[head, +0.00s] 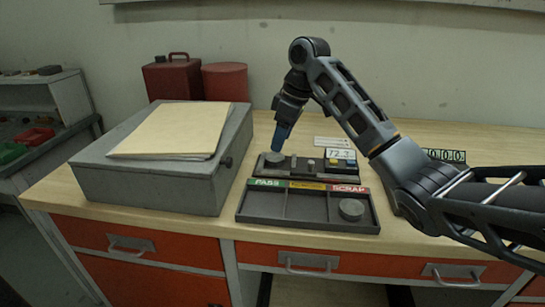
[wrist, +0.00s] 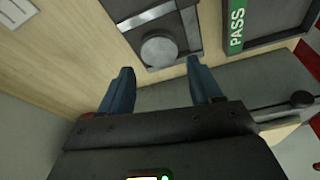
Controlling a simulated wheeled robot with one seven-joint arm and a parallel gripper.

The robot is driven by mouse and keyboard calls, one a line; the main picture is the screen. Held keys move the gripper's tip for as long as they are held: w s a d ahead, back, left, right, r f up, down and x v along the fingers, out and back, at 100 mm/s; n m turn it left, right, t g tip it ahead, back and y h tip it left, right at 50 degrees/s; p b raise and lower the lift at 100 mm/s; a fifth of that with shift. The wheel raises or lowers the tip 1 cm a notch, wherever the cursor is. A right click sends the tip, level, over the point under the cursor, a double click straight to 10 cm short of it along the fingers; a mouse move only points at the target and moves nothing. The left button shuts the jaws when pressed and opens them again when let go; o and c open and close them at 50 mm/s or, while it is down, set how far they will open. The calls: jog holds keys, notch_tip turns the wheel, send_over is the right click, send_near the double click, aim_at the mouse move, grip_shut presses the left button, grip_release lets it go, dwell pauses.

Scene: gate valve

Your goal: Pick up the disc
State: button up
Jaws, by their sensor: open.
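A round grey disc (head: 275,157) sits on the left end of a dark measuring fixture (head: 318,174) in the head view. It also shows in the wrist view (wrist: 158,50), on a metal plate. A second grey disc (head: 351,209) lies in the right compartment, under the SCRAP label, of a dark sorting tray (head: 263,205). My gripper (head: 281,140) points down just above the first disc. In the wrist view my gripper (wrist: 160,68) is open, its two blue fingers spread apart and empty, with the disc ahead of the gap between them.
A grey box (head: 150,185) with a folder (head: 172,130) on top stands close on the left. A red can (head: 170,80) and red cylinder (head: 226,82) stand behind it. A display reading 72.3 (head: 340,154) is at the fixture's back right.

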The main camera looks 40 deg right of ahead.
aim_at(275, 156)
jog(key=p+x, duration=0.1)
jog(key=x, duration=0.4)
jog(key=shift+w+f, duration=0.15)
jog(key=shift+f, duration=0.2)
jog(key=shift+c, duration=0.3)
jog(key=c, duration=0.9)
jog(key=shift+r, duration=0.1)
jog(key=shift+c, duration=0.8)
